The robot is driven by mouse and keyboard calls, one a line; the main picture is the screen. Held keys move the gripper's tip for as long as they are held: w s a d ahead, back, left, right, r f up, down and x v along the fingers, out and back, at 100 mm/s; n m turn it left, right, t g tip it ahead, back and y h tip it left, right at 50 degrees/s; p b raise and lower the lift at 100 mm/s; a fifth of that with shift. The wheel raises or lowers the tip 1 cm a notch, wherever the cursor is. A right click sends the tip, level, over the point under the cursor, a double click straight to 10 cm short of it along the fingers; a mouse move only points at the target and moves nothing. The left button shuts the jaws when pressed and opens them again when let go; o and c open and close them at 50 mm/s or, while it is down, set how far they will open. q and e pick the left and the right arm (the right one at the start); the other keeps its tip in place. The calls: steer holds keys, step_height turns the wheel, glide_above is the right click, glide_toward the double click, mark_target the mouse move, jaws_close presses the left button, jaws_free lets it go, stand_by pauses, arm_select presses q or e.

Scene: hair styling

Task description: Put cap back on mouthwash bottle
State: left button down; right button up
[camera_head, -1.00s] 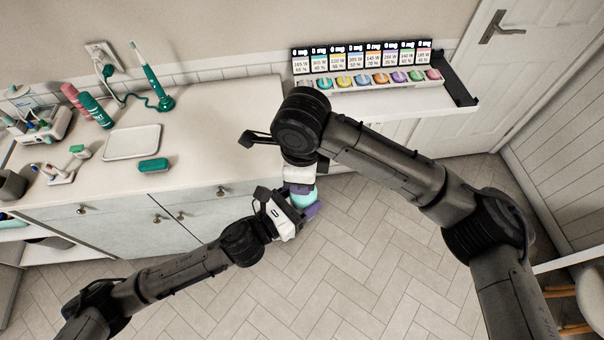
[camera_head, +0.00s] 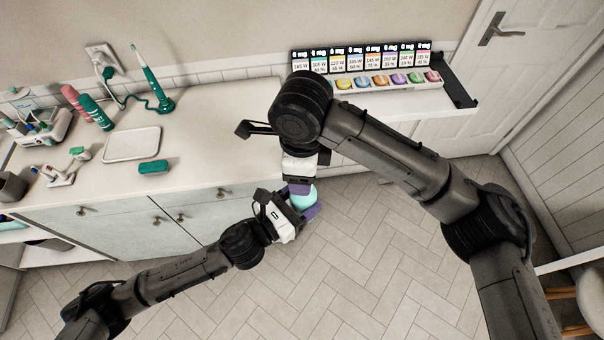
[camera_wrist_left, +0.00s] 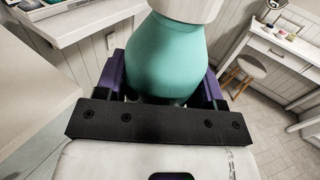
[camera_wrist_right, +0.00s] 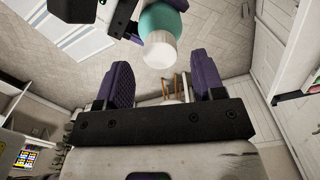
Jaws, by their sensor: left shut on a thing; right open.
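The mouthwash bottle (camera_head: 306,197) is teal and shows in the head view beyond the counter's front edge. My left gripper (camera_head: 302,206) is shut on it; its purple fingers stand on both sides of the bottle body (camera_wrist_left: 166,58) in the left wrist view. A wide white cap (camera_wrist_left: 188,8) sits on the bottle's end, cut by the top edge there. In the right wrist view the white cap (camera_wrist_right: 160,51) is seen on the bottle. My right gripper (camera_wrist_right: 162,82) is open and empty; the cap lies just beyond its fingertips, apart from them. In the head view my right arm partly covers the bottle.
The counter (camera_head: 225,120) at left holds a white tray (camera_head: 132,143), a teal box (camera_head: 153,167), bottles and a toothbrush on its base (camera_head: 162,100). A shelf of coloured pods (camera_head: 380,80) is at the back. The floor (camera_head: 380,250) is clear.

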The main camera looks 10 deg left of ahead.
steer(key=shift+r, duration=0.7)
steer(key=shift+c, duration=0.2)
